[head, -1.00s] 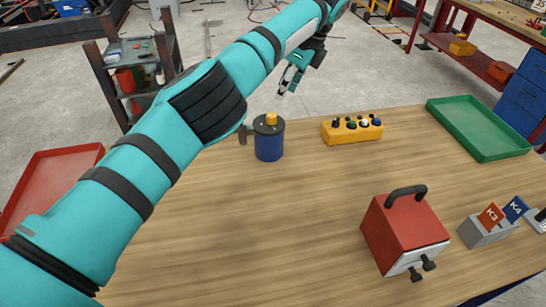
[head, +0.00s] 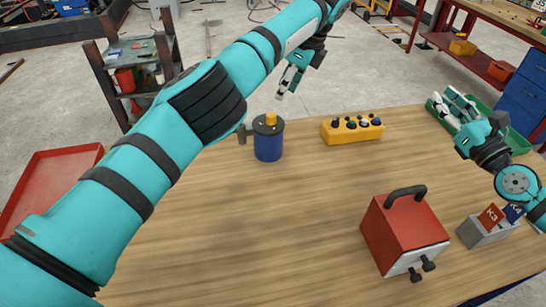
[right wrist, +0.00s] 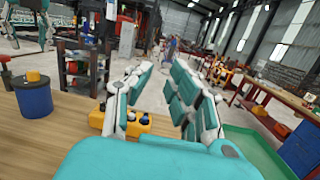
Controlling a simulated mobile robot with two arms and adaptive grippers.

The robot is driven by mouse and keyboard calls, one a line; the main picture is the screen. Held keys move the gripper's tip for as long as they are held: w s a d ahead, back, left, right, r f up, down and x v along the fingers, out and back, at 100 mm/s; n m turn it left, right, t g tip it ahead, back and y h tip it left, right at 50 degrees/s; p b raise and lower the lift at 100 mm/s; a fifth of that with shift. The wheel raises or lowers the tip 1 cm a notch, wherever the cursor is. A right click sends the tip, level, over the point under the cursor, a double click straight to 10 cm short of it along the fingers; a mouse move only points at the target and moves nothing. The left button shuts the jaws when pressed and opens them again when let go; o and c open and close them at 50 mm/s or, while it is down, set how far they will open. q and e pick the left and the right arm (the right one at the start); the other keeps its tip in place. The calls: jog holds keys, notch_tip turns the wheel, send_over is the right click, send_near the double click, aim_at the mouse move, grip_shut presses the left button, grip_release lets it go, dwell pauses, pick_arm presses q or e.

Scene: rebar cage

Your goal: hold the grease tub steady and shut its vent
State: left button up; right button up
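The grease tub (head: 268,147) is a blue cylinder with a dark lid and a yellow knob (head: 271,118) on top. It stands upright near the table's far edge, and a grey-brown piece (head: 241,134) sticks out at its left. The tub also shows at the left of the right wrist view (right wrist: 34,101). I cannot tell which part is the vent. My left gripper (head: 288,88) hangs beyond the tub, apart from it, and looks open and empty. My right gripper (head: 446,102) is over the green tray, far right of the tub; the right wrist view shows its fingers apart and empty.
A yellow button box (head: 351,131) stands right of the tub. A red box with a black handle (head: 402,235), a grey card holder (head: 484,232) and the green tray (head: 513,143) are further right. A red tray (head: 50,185) is at left. The middle of the table is clear.

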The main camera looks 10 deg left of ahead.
jog(key=s+a+r+m+t+y, duration=0.1)
jog(key=s+a+r, duration=0.2)
jog(key=a, duration=0.4)
jog(key=s+a+r+y, duration=0.2)
jog(key=a, duration=0.6)
jog(key=s+a+r+m+t+y, duration=0.1)
jog(key=s+a+r, duration=0.2)
jog(key=a, duration=0.4)
jog(key=m+g+h, duration=0.1)
jog(key=m+g, duration=0.5)
jog(key=m, duration=0.7)
send_near(241, 118)
jog(key=x, duration=1.1)
jog(key=shift+a, duration=0.1)
grip_shut()
